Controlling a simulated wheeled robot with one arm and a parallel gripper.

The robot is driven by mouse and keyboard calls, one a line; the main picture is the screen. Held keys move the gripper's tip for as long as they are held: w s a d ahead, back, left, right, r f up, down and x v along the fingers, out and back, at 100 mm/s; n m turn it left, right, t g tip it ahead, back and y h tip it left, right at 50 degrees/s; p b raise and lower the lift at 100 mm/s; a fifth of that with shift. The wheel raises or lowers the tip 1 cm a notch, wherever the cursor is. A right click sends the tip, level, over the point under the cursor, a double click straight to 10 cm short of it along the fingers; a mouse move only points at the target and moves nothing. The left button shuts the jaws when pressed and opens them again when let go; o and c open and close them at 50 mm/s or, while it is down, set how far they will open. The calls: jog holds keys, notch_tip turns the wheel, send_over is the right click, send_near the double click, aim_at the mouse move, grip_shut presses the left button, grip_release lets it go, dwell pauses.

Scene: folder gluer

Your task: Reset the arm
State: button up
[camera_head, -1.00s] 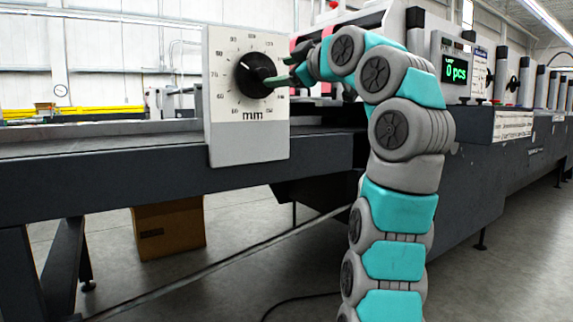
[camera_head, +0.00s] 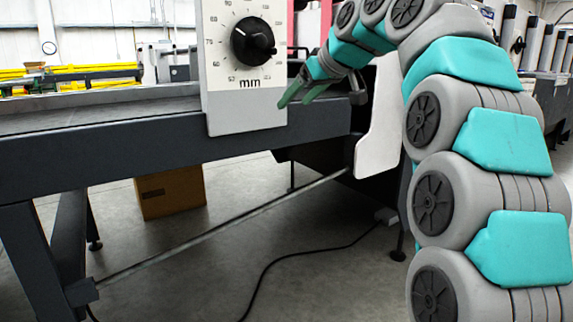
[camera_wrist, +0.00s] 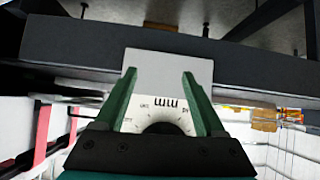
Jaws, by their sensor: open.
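My gripper (camera_head: 302,93) is open and empty in the head view, its green fingers pointing down and left, just right of the white dial plate's lower part. The dial plate (camera_head: 222,102) stands upright on the machine's front beam. Its black knob (camera_head: 253,41) has a scale around it and "mm" below. My gripper is apart from the knob. In the wrist view the two green fingers of my gripper (camera_wrist: 157,98) are spread, with the upside-down dial plate (camera_wrist: 165,72) between and beyond them. The knob's edge (camera_wrist: 163,128) is partly hidden by the gripper body.
The dark machine beam (camera_head: 110,150) runs across the left and middle. A white panel (camera_head: 381,125) hangs beside my arm. A cardboard box (camera_head: 170,192) sits under the machine.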

jog(key=s+d+f+m+g+h+p, duration=0.2)
jog(key=s+d+f+g, duration=0.1)
jog(key=s+f, duration=0.8)
jog(key=s+d+f+m+g+h+p, duration=0.2)
jog(key=s+f, duration=1)
jog(key=s, duration=0.7)
jog(key=s+d+f+m+g+h+p, duration=0.2)
jog(key=s+d+f+g, duration=0.3)
jog(key=s+f, duration=0.7)
jog(key=s+d+m, duration=0.1)
jog(key=s+d, duration=0.1)
jog(key=s, duration=0.1)
jog(key=shift+s+d+f+m, duration=0.15)
jog(key=shift+s+d+m, duration=0.05)
jog(key=shift+s+m, duration=0.1)
